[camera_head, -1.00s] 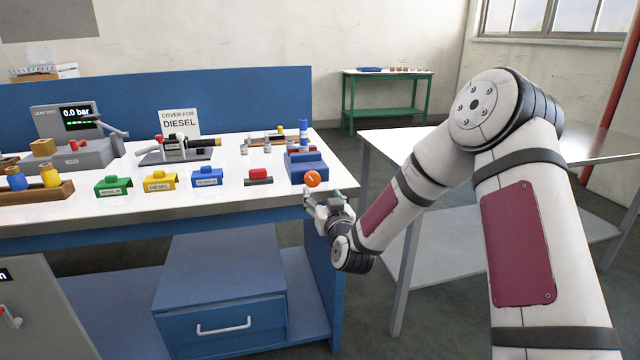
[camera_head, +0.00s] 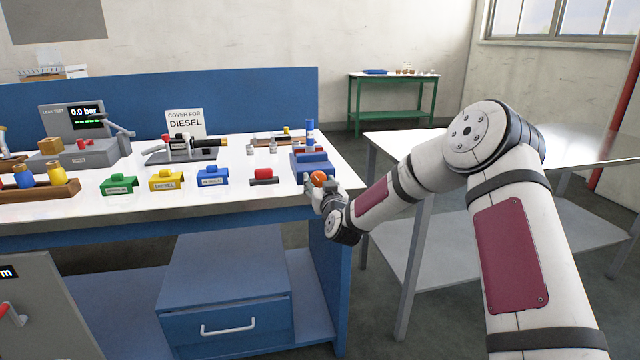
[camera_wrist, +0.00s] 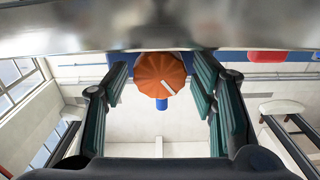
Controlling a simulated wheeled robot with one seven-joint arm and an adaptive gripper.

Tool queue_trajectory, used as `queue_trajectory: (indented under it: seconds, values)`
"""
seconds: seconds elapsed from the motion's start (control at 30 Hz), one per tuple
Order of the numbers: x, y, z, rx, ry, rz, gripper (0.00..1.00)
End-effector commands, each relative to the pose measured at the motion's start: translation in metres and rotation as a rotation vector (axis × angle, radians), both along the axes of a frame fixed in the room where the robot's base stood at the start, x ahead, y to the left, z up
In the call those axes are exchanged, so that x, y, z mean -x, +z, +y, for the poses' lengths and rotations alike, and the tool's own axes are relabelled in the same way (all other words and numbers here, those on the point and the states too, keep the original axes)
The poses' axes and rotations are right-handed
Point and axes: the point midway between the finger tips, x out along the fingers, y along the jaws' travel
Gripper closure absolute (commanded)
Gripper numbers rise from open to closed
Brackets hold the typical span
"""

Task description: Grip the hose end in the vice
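The blue vice (camera_head: 312,164) sits at the bench's right front corner, with a round orange knob (camera_head: 318,178) facing the front. My gripper (camera_head: 322,190) is at this knob, partly hidden by its own wrist. In the wrist view, the orange knob (camera_wrist: 160,74) with a white mark lies between the green-padded fingers of my open gripper (camera_wrist: 162,100), with gaps on both sides. A dark nozzle-like piece (camera_head: 186,147) lies on a grey stand further left. I cannot tell for certain which thing is the hose end; the vice jaws are too small to read.
A blue upright cylinder (camera_head: 310,134) stands at the vice's back. Green (camera_head: 118,184), yellow (camera_head: 166,180) and blue (camera_head: 212,177) covers and a red-topped block (camera_head: 264,176) line the bench front. A leak tester (camera_head: 82,135) stands left. A bare metal table (camera_head: 400,145) is right.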

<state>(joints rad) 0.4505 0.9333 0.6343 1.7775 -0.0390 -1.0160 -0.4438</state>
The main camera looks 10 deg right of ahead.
Motion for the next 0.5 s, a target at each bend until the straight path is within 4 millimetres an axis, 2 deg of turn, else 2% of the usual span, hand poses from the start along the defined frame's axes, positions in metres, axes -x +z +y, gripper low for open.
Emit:
queue_trajectory:
  seconds: [0.03,0.13,0.33,0.5]
  values:
    - [0.0001,0.0001,0.0000,0.000,0.000,0.000,0.66]
    - [0.0001,0.0001,0.0000,0.000,0.000,0.000,0.89]
    - [0.0000,0.0001,0.0000,-0.019,0.000,-0.001,0.89]
    - [-0.0004,-0.0004,-0.0001,-0.150,0.000,-0.002,0.89]
